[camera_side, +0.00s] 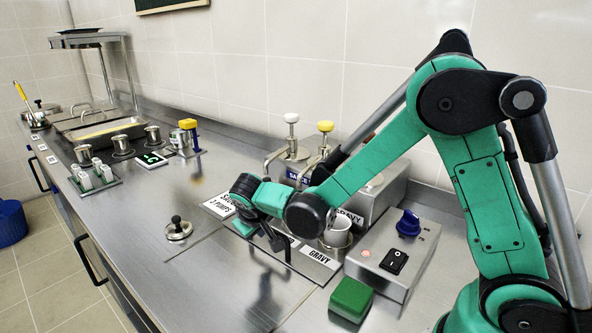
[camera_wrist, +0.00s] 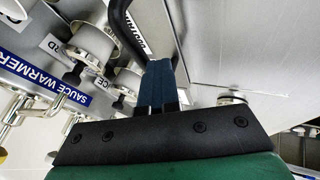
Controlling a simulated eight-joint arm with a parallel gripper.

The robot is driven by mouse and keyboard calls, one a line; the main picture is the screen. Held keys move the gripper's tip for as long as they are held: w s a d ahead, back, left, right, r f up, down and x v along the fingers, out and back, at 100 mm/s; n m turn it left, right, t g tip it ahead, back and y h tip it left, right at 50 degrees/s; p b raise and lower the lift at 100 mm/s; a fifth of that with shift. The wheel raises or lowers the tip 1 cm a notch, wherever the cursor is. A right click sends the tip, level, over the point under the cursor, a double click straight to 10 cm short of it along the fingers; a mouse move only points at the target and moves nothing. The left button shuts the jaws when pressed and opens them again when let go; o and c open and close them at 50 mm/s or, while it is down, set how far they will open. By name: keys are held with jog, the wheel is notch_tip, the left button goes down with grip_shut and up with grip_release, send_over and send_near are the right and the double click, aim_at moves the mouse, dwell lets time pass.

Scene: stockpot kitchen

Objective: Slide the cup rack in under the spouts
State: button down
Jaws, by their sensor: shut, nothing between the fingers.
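My gripper (camera_side: 275,240) is low over the counter in front of the sauce warmer (camera_side: 377,192). In the wrist view its blue fingers (camera_wrist: 156,84) are together, with nothing seen between them. One white cup (camera_side: 338,233) shows in the side view, to the right of my gripper and in front of the warmer. The wrist view shows two whitish cups (camera_wrist: 95,45) near the "SAUCE WARMER" label. A black curved bar (camera_wrist: 118,22) runs close beside my fingers; I cannot tell whether it belongs to the cup rack. My arm hides most of the rack area.
Two pumps, one white-topped (camera_side: 291,119) and one yellow-topped (camera_side: 325,127), stand on the warmer. A control box (camera_side: 395,255) with a blue knob and a green block (camera_side: 351,298) are at the right. A small black-knobbed lid (camera_side: 178,229) lies left. The front counter is mostly clear.

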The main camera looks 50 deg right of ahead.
jog(key=shift+d, duration=0.4)
jog(key=a, duration=0.2)
jog(key=a+r, duration=0.1)
jog(key=a, duration=0.2)
jog(key=v, duration=1)
jog(key=s+d+n+t+y, duration=0.1)
jog(key=s+d+t+y, duration=0.2)
jog(key=s, duration=0.6)
jog(key=shift+d+f+y, duration=0.3)
jog(key=shift+d+y, duration=0.8)
jog(key=shift+d, duration=0.75)
